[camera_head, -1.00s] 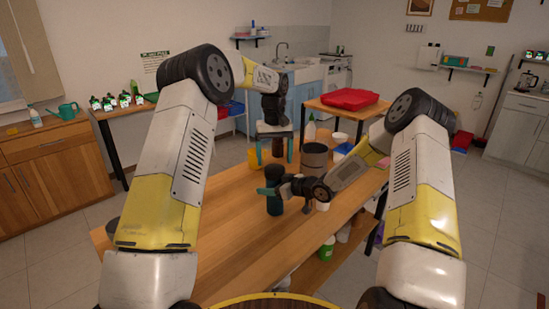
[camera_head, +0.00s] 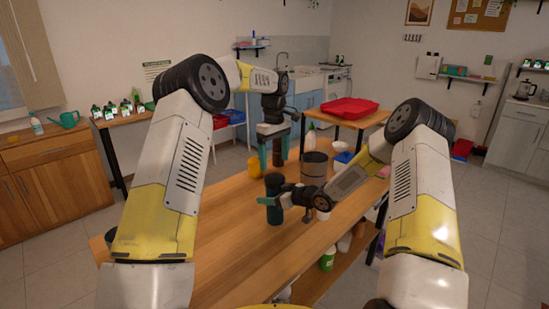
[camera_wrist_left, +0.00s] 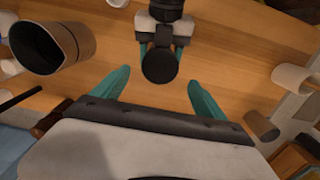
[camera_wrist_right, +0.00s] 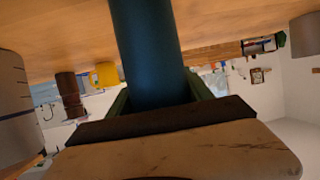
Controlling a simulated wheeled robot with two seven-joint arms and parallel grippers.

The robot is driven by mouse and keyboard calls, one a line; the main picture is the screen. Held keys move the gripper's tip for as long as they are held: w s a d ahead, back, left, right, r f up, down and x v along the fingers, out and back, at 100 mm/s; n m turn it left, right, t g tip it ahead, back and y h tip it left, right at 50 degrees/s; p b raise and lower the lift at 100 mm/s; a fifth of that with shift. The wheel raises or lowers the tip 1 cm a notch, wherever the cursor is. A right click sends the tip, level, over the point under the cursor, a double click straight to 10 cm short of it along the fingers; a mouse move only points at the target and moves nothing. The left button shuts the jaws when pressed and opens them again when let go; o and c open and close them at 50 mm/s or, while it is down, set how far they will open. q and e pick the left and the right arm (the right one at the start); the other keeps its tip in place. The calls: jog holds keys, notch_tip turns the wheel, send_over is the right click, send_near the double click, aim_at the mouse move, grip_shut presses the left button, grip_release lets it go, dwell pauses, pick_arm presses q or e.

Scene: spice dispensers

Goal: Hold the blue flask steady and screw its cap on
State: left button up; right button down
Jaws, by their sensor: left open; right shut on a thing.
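The dark blue flask (camera_head: 275,214) stands upright at the near side of the wooden table. My right gripper (camera_head: 276,199) is shut around its body; the right wrist view shows the flask (camera_wrist_right: 150,50) between the fingers. From above, in the left wrist view, it shows a dark round top (camera_wrist_left: 160,66); I cannot tell whether this is the cap or the bare flask. No separate cap can be made out. My left gripper (camera_head: 275,155) is open and empty, pointing down above the table behind the flask. Its fingers (camera_wrist_left: 159,85) are apart, with the flask top beyond their tips.
A grey canister (camera_head: 315,170) stands right of the left gripper. A yellow cup (camera_head: 254,167) and a brown cylinder (camera_wrist_right: 70,95) stand behind the flask. A white bowl (camera_head: 341,147) is farther back.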

aim_at(275, 177)
pick_arm(q)
notch_tip(275, 177, down, 8)
jog(key=shift+r, duration=0.1)
dwell(0.4)
jog(key=c, duration=1.5)
jog(key=shift+o, duration=0.2)
jog(key=m, duration=0.6)
jog(key=shift+m, duration=0.3)
jog(key=o, duration=1.5)
jog(key=shift+o, duration=0.2)
jog(key=shift+r, duration=0.1)
